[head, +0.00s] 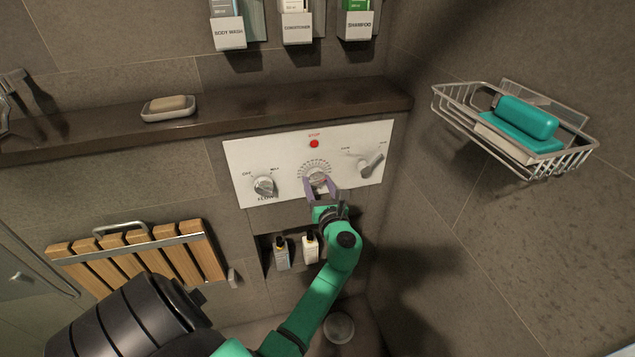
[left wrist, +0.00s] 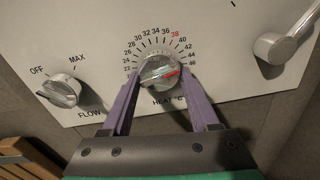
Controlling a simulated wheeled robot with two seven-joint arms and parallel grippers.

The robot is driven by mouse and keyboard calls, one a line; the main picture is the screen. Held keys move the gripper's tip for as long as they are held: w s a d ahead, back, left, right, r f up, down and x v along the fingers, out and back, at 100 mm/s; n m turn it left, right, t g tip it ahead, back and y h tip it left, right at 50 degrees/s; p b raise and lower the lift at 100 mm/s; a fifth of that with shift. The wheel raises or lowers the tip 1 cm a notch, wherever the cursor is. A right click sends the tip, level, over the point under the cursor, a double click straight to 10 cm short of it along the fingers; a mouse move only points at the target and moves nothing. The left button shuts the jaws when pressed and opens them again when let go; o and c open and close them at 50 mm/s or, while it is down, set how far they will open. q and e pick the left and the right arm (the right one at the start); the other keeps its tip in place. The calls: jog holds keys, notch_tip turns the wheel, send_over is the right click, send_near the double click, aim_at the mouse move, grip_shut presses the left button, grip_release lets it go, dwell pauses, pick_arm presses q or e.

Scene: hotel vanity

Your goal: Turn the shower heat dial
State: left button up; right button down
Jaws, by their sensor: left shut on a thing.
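The shower heat dial (head: 317,175) is a silver knob in the middle of the white control panel (head: 360,138). In the left wrist view, the heat dial (left wrist: 158,68) has a number scale around its top, with 38 in red. Its red mark points right, near the scale's high end around 46. My left gripper (head: 320,187) comes up from below with purple fingers. In the left wrist view, the gripper (left wrist: 160,78) has one finger on each side of the dial and is shut on it. The fingers partly cover the dial's sides. My right gripper is out of view.
A dark shelf (head: 250,112) runs above. Small bottles (head: 310,248) stand in a niche below. A wire basket (head: 560,168) hangs at right.

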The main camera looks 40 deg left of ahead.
pick_arm(q)
jog(key=n, duration=0.1)
jog(key=n+b, duration=0.1)
jog(key=n, duration=0.1)
jog(key=n+b, duration=0.1)
jog(key=shift+w+r+n, duration=0.15)
jog(key=shift+r+n, duration=0.15)
jog(key=shift+d+r+n+b, duration=0.15)
jog(key=shift+n+b, duration=0.9)
jog(key=shift+n, duration=0.65)
jog(key=o, duration=1.4)
jog(key=shift+c, duration=0.2)
